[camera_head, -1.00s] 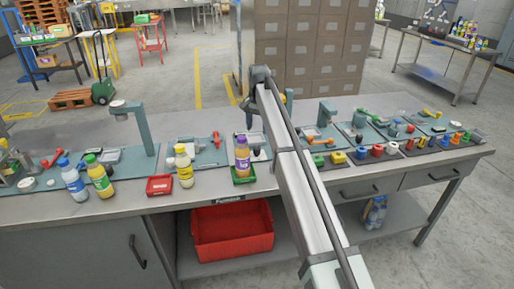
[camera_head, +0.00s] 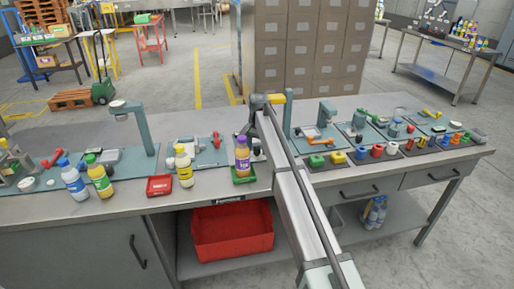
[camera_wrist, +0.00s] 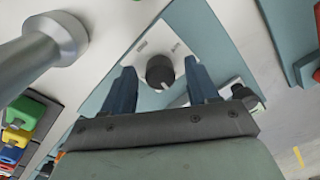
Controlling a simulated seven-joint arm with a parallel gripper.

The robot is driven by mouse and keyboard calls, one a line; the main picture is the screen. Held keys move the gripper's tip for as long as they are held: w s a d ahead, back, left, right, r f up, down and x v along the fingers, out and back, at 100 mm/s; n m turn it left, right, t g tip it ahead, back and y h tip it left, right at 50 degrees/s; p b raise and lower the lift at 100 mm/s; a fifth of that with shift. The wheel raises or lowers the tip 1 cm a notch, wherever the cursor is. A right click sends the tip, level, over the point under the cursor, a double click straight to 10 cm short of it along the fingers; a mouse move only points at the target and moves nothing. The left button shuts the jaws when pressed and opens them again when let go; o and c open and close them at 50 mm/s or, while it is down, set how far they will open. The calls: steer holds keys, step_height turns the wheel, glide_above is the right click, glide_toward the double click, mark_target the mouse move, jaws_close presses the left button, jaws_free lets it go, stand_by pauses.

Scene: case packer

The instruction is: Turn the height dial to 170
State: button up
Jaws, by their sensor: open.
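In the wrist view a round black dial (camera_wrist: 160,72) with a pale pointer mark sits on a light plate with small markings too blurred to read. My gripper (camera_wrist: 159,66) is open, with one blue finger on each side of the dial. A gap shows between the dial and each finger; I cannot tell how far the fingertips reach toward the plate. In the head view my arm hides the dial and most of my gripper.
A bottle with a purple cap (camera_head: 243,158) stands on a green tray (camera_head: 244,180) left of my arm. A yellow bottle (camera_head: 184,168) and a red tray (camera_head: 159,186) are further left. In the wrist view a grey cylinder (camera_wrist: 50,45) stands close at the left.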

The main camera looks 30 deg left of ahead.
mark_target(258, 147)
steer(key=c, duration=1)
steer(key=shift+n, duration=0.8)
steer(key=shift+c, duration=0.2)
steer(key=o, duration=1)
steer(key=shift+o, duration=0.2)
steer(key=shift+r, duration=0.15)
step_height(258, 147, up, 14)
steer(key=shift+f, duration=0.2)
steer(key=shift+w+d, duration=0.1)
steer(key=shift+d, duration=0.05)
